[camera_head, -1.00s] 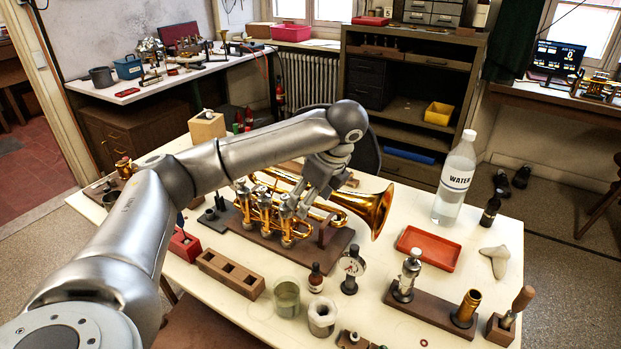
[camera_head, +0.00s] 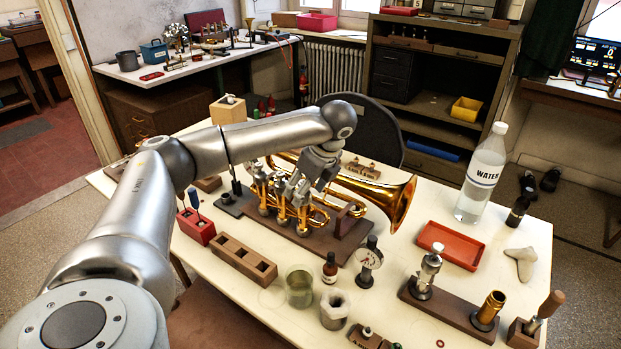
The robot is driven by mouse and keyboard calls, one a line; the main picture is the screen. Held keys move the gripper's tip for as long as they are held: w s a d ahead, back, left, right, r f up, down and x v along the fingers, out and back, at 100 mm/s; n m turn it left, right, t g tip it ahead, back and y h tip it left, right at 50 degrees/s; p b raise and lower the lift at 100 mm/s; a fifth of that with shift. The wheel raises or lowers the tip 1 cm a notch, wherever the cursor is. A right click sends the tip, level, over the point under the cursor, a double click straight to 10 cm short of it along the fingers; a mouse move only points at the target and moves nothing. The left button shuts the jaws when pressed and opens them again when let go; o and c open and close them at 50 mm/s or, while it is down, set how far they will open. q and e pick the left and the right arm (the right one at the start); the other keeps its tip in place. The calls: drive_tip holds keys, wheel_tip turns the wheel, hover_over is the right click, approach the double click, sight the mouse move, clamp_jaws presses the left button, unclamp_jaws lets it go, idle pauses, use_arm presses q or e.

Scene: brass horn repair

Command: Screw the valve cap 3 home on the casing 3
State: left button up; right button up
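The brass horn (camera_head: 398,204) lies on a dark wooden board (camera_head: 322,243), its bell pointing right. Its valve casings stand upright in a row, with silvery caps on the left ones. The rightmost, casing 3 (camera_head: 303,219), is under my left gripper (camera_head: 298,193). The gripper points down, its fingers at the top of that casing. Valve cap 3 is hidden or too small to make out between the fingers, so I cannot tell whether they grip it or how it sits. My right gripper is not in view.
A red tray (camera_head: 452,246) and a water bottle (camera_head: 482,176) are at the right.

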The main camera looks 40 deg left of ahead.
use_arm(q)
drive_tip(key=shift+a+f, duration=0.15)
drive_tip(key=shift+f, duration=0.3)
drive_tip(key=shift+r, duration=0.1)
drive_tip(key=c, duration=1.2)
drive_tip(key=shift+r+m+t+p, duration=0.15)
drive_tip(key=shift+m+t+p, duration=0.35)
drive_tip(key=shift+m+p, duration=1.1)
drive_tip(key=shift+m+t+h+p, duration=0.35)
drive_tip(key=shift+m+p, duration=0.45)
drive_tip(key=shift+p, duration=0.95)
